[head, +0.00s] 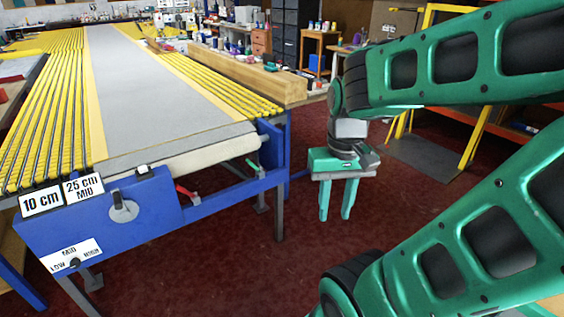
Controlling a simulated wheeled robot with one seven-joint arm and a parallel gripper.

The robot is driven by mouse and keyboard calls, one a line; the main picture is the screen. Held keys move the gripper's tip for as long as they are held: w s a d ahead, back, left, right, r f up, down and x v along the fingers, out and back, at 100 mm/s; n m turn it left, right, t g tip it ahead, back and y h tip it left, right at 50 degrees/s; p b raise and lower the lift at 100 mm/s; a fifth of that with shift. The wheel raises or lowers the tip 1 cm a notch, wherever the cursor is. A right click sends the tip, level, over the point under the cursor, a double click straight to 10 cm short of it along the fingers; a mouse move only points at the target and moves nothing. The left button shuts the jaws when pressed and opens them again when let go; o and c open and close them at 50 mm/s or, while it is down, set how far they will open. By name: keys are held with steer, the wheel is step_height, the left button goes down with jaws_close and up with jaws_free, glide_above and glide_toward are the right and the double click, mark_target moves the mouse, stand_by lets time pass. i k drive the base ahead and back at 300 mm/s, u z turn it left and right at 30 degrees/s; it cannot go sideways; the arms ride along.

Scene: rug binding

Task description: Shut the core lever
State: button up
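A cream roller (205,157) lies across the front end of the long table, on a blue frame. A red-handled lever (188,193) sits below the roller's left part, its handle slanting down to the right.
A blue front panel (120,222) carries a grey dial (124,210), a small knob and white signs. Yellow ribbed strips (38,135) flank the grey table surface. A wooden beam (245,82) lies behind on the right. The dark red floor (240,270) below my gripper is clear.

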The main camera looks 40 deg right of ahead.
mark_target(248, 161)
steer(key=z, duration=0.65)
steer(key=i, duration=1)
steer(key=u, duration=0.05)
steer(key=k, duration=1)
steer(key=u, duration=1)
steer(key=i, duration=0.55)
